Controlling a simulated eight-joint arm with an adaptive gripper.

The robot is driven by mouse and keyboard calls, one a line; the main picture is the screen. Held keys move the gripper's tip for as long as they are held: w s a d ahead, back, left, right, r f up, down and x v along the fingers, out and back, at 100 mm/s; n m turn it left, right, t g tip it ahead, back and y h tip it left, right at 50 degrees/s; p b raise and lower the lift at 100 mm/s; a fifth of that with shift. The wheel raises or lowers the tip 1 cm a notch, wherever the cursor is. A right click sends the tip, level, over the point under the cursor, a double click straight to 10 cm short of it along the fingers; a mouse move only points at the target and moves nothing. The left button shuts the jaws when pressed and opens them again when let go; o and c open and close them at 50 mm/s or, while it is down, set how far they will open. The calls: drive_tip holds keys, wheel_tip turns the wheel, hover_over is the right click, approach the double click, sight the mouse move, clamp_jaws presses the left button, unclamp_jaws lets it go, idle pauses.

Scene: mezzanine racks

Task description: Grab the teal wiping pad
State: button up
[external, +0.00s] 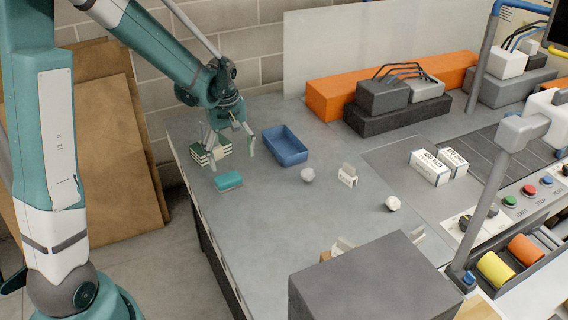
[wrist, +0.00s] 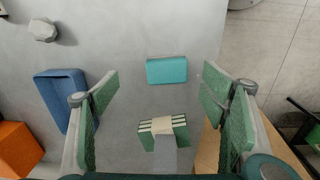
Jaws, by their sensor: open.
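The teal wiping pad (external: 229,181) lies flat on the grey table near its left edge in the external view. In the wrist view the teal pad (wrist: 167,71) lies ahead of my fingertips, roughly centred between them sideways. My gripper (external: 231,157) is open and empty, above the table and behind the pad in the external view. In the wrist view my gripper (wrist: 160,90) has its green fingers spread wide, with nothing between them touching. A banded green-and-white stack (external: 208,152) stands just behind the pad, close to my gripper; it also shows in the wrist view (wrist: 180,134).
A blue bin (external: 286,147) stands right of my gripper. A whitish lump (external: 308,175) and a small white card holder (external: 348,175) lie further right. A large grey box (external: 360,285) stands at the front. The table around the pad's front is clear.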

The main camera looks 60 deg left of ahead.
sight(226, 177)
drive_tip(key=shift+n, duration=0.6)
drive_tip(key=shift+s+a+f, duration=0.35)
drive_tip(key=shift+a+f, duration=0.45)
drive_tip(key=shift+f, duration=0.05)
drive_tip(key=shift+s+a+f, duration=0.3)
drive_tip(key=shift+a+f, duration=0.45)
drive_tip(key=shift+f, duration=0.05)
drive_tip(key=shift+f, duration=1.3)
drive_tip(key=shift+w+d+f+b, duration=0.1)
drive_tip(key=shift+f+b, duration=0.1)
drive_tip(key=shift+f, duration=1.1)
drive_tip(key=shift+d+f+b, duration=0.1)
drive_tip(key=shift+f+b, duration=0.05)
drive_tip(key=shift+f, duration=1.15)
drive_tip(key=shift+c, duration=0.6)
drive_tip(key=c, duration=0.9)
